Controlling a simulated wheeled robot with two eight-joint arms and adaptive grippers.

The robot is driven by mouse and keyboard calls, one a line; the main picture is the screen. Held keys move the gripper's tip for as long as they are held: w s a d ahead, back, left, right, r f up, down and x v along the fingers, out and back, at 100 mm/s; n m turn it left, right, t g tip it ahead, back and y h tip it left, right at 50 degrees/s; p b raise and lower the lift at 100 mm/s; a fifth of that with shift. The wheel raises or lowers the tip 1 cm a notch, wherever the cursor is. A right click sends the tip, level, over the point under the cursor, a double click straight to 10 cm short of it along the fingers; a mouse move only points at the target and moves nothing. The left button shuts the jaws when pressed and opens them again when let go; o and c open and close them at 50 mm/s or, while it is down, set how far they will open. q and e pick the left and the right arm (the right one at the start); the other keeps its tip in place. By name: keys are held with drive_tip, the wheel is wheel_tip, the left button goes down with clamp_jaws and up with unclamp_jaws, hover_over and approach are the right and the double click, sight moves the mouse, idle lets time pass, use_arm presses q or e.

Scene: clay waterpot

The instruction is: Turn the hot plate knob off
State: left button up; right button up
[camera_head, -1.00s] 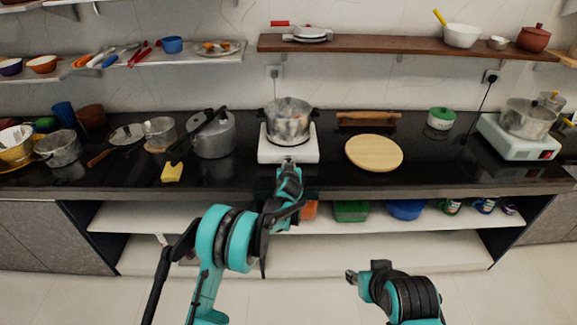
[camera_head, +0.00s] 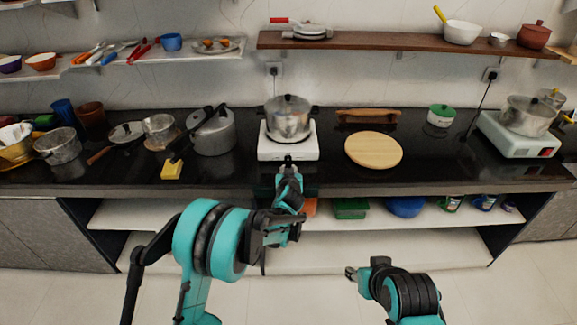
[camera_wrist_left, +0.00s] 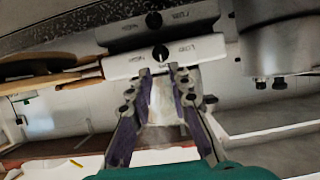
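The white hot plate (camera_head: 275,152) stands at the front middle of the black counter with a lidded metal pot (camera_head: 288,122) on it. In the wrist view, upside down, its white front panel (camera_wrist_left: 195,49) carries a small dark knob (camera_wrist_left: 160,53) between printed labels. The knob's exact angle is too small to read. My left gripper (camera_head: 288,163) is right in front of the panel. In the left wrist view, its fingers (camera_wrist_left: 162,70) are apart, with the knob just beyond and between the tips. Contact is not clear. My right gripper (camera_head: 351,274) is low, away from the counter; its opening is unclear.
A round wooden board (camera_head: 374,150) lies right of the hot plate. A pressure cooker (camera_head: 213,133) and a yellow sponge (camera_head: 172,169) are to its left. A second hot plate (camera_head: 500,135) with a pot stands far right. The counter's front edge runs below my left gripper.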

use_arm(q)
drive_tip(key=v, duration=0.3)
drive_tip(key=shift+s, duration=0.15)
idle(0.3)
